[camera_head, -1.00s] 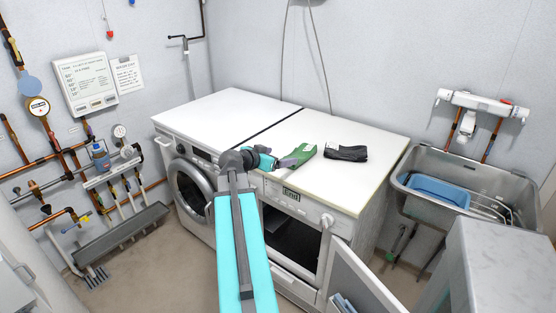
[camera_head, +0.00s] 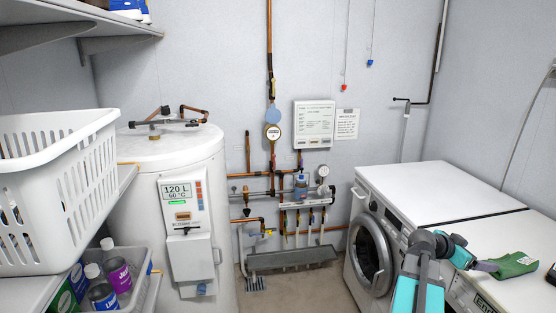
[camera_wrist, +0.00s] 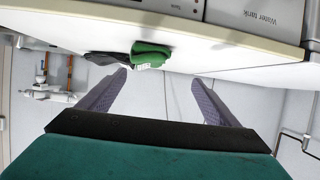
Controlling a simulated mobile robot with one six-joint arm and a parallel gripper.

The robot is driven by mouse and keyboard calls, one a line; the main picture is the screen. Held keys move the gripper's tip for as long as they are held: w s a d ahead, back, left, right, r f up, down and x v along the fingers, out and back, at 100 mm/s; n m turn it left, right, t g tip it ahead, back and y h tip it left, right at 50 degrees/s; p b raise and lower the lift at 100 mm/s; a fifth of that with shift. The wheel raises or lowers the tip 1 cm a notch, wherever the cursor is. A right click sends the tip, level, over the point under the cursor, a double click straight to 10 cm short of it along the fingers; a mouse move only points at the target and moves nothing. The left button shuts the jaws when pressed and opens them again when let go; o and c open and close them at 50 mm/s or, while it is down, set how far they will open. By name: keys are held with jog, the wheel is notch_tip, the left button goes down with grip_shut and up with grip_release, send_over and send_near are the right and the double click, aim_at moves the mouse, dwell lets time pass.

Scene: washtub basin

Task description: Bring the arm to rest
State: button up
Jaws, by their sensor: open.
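My arm shows at the lower right of the head view. My gripper (camera_head: 484,266) is just above the front part of the white worktop, beside a green item (camera_head: 514,264). In the wrist view, the two grey fingers of my gripper (camera_wrist: 161,80) are spread wide with nothing between them. There the picture is upside down, and the green item (camera_wrist: 150,55) lies on the worktop beyond the fingers. I cannot tell exactly how far the fingers are from it.
A dark item (camera_head: 552,274) lies at the right edge. The washing machine (camera_head: 373,252) stands behind my arm. A white water heater (camera_head: 182,215), a white laundry basket (camera_head: 58,190) and a bin of bottles (camera_head: 140,285) are on the left. The middle floor is clear.

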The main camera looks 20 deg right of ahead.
jog(key=w+a+f+n+t+y, duration=0.2)
jog(key=w+a+f+n, duration=0.1)
jog(key=w+a+f, duration=0.8)
jog(key=w+a+f+n+t+y, duration=0.1)
jog(key=w+a+f+n+t, duration=0.15)
jog(key=w+a+f, duration=0.8)
jog(key=s+a+f+n+g+y, duration=0.1)
jog(key=s+a+f+n+y, duration=0.2)
jog(key=a+f, duration=1.05)
jog(key=s+a+f+n+g+y, duration=0.2)
jog(key=s+a+f+n, duration=0.3)
jog(key=a+f, duration=0.85)
jog(key=s+a+f+n+g+y, duration=0.2)
jog(key=s+a+n, duration=0.1)
jog(key=s+a, duration=0.6)
jog(key=s+a+f+n+g+y, duration=0.2)
jog(key=s+a+n+y, duration=0.1)
jog(key=s+a, duration=0.5)
jog(key=shift+s+a+n, duration=0.35)
jog(key=shift+a+n, duration=0.1)
jog(key=shift+a, duration=0.8)
jog(key=shift+c, duration=0.4)
